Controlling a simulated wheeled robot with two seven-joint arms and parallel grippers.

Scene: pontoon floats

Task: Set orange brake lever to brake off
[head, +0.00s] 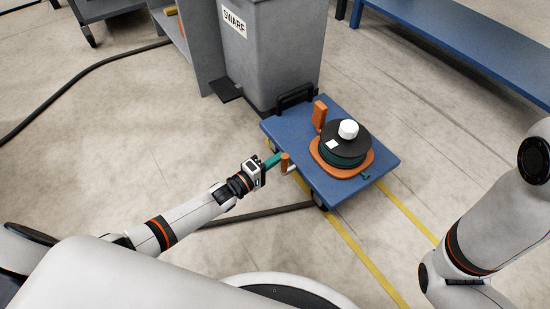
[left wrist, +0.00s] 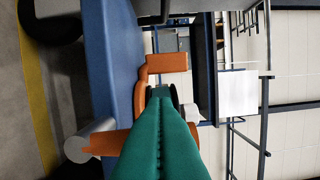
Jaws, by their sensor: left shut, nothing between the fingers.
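The orange brake lever (head: 285,162) stands roughly upright at the near left edge of the blue cart (head: 352,196). In the left wrist view the lever (left wrist: 112,142) rises from a grey round pivot (left wrist: 78,148), and part of it is hidden behind my fingers. My left gripper (head: 274,160) has its teal fingers shut and empty, right beside the lever on its left in the head view. The shut fingers fill the lower middle of the left wrist view (left wrist: 170,115). I cannot tell whether they touch the lever. My right gripper is out of view.
On the cart sit an orange base (head: 322,163) with a dark green reel (head: 344,150), a white knob (head: 348,129) and an orange upright block (head: 319,114). A grey SWARF bin (head: 270,55) stands behind. A dark hose (head: 255,214) lies on the floor.

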